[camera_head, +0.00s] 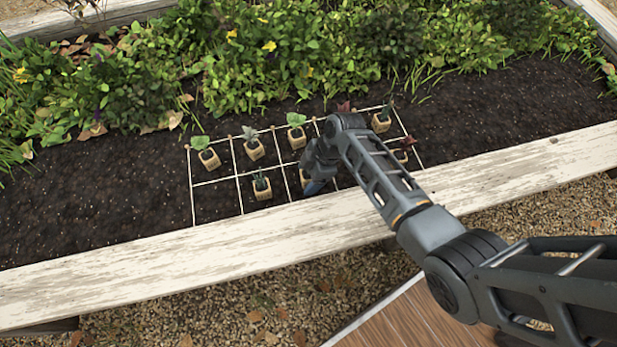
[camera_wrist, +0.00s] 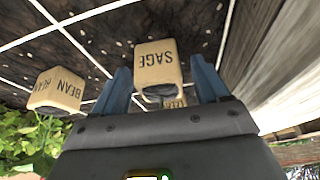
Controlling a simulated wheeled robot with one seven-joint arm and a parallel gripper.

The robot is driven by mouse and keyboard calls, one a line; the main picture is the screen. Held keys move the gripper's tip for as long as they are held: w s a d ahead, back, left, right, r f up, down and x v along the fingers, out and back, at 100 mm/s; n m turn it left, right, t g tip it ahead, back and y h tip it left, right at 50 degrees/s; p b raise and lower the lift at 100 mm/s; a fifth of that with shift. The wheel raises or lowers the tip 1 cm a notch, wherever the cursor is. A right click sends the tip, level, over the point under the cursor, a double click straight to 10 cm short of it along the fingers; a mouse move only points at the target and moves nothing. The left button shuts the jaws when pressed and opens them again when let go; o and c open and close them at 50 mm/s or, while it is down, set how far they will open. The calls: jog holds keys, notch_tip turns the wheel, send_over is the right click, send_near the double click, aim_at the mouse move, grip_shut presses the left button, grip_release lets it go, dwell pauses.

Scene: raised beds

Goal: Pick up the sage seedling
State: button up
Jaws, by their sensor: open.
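The sage seedling's tan block, lettered SAGE (camera_wrist: 158,62), shows in the wrist view between my two blue fingers, with a gap on each side. Its leaves are not visible there. My gripper (camera_wrist: 162,80) is open and empty, with its fingers on either side of the block in the picture. In the head view my gripper (camera_head: 316,186) is low over the front row of the string grid, near the wooden board. My arm hides most of that spot, so I cannot make out the sage seedling clearly there.
A block lettered BEAN (camera_wrist: 57,92) stands beside the sage block. Several other potted seedlings (camera_head: 254,150) stand in the white string grid (camera_head: 214,181). The weathered board (camera_head: 150,265) edges the bed in front. Dense leafy plants (camera_head: 260,60) fill the back. Bare soil lies left and right.

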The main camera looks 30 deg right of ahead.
jog(key=c, duration=1)
jog(key=shift+c, duration=0.3)
jog(key=shift+r, duration=0.1)
